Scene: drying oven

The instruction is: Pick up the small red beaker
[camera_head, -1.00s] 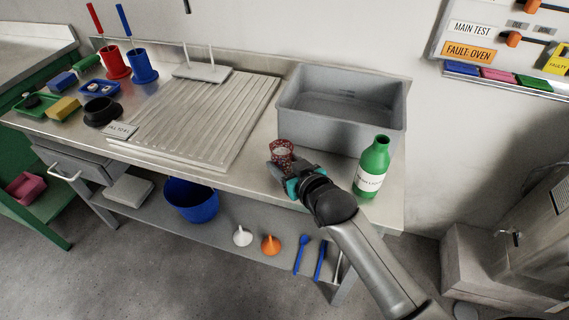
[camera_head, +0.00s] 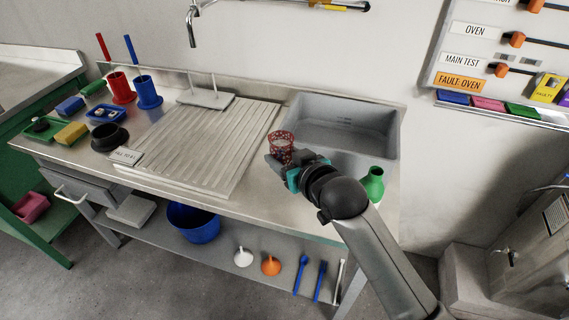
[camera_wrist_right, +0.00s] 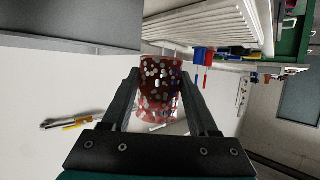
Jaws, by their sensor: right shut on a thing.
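The small red beaker (camera_head: 281,141) has a red, speckled or mesh-like wall and is upright in the head view, in front of the sink's left end. My right gripper (camera_head: 282,158) is shut on it, and its lower part is partly hidden by the fingers. In the right wrist view the beaker (camera_wrist_right: 158,88) sits between the two dark fingers (camera_wrist_right: 160,100). The beaker appears held above the steel bench (camera_head: 240,190). My left gripper is not in view.
The grey sink basin (camera_head: 398,140) lies behind my right gripper. A ribbed drainboard (camera_head: 205,145) lies to the left. Red (camera_head: 121,90) and blue (camera_head: 148,95) containers stand farther left.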

